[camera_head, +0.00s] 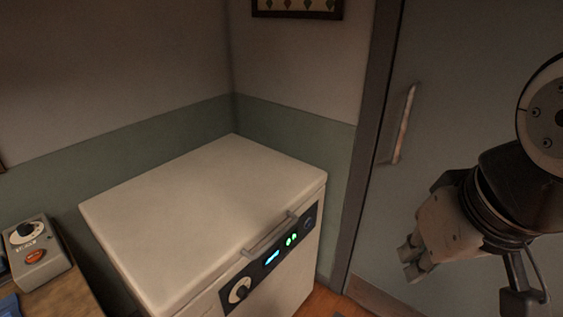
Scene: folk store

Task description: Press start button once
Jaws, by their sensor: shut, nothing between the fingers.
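A white chest-like appliance (200,215) with a closed lid stands in the corner. Its dark front control panel (255,275) carries a round knob (239,290), a blue lit display (271,257), green lit marks (291,240) and a small dark round part (308,222). A grey control box (50,262) at the left has a dial (25,232) and a red button (35,256). Lettering is too small to read, so I cannot tell which is the start button. My gripper (408,263) is shut and empty, right of the panel and apart from it.
The grey box sits on a wooden surface (70,300) at the lower left. A grey door (450,60) with a vertical handle (403,125) is behind my arm. A little wooden floor (325,302) shows between the appliance and door.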

